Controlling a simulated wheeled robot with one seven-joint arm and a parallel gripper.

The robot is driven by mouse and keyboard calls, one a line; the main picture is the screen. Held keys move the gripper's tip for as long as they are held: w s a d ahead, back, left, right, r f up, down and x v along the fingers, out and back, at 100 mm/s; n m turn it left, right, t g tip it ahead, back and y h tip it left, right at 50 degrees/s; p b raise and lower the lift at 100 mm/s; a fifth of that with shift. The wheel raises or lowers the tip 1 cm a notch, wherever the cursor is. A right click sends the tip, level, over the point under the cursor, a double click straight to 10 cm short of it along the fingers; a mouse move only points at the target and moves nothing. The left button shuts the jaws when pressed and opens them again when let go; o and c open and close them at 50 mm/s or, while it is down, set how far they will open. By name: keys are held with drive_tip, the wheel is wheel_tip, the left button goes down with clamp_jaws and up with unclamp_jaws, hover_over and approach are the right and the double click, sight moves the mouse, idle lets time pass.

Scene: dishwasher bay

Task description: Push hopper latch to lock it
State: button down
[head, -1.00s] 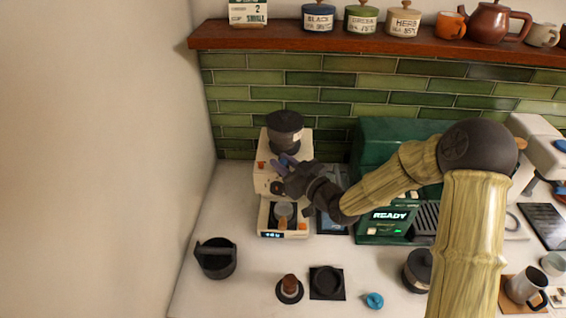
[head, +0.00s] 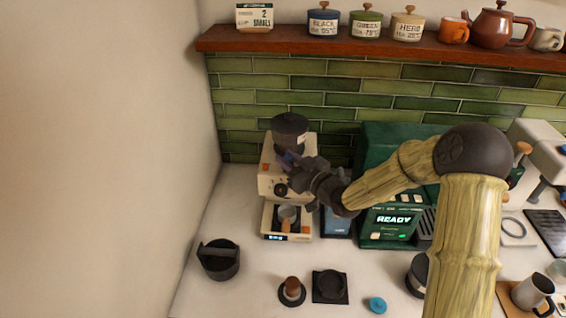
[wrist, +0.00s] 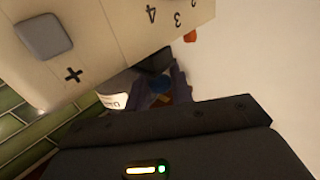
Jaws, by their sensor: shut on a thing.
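The cream grinder (head: 270,184) stands at the left end of the counter, with the dark round hopper (head: 290,128) on top. My gripper (head: 287,159) is at the front of the grinder, just below the hopper. In the wrist view, its purple-grey fingers (wrist: 167,88) reach in beside the grinder body (wrist: 105,45), which bears printed numbers and a grey button. The jaws are shut on a small part by the hopper, which looks like the latch. The fingers and poor light hide most of it, so its position cannot be told.
A green machine (head: 385,228) reading READY stands right of the grinder, under my forearm. A black bin (head: 219,260), a tamper (head: 292,291) and a black mat (head: 330,287) lie in front. A wooden shelf (head: 270,39) runs above; the wall is close on the left.

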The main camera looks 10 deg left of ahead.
drive_tip(key=shift+w+r, duration=0.1)
drive_tip(key=shift+r, duration=0.1)
drive_tip(key=c, duration=1.7)
unclamp_jaws()
drive_tip(key=o, duration=0.4)
drive_tip(key=shift+w+a+f, duration=0.1)
drive_tip(key=shift+a+f, duration=0.05)
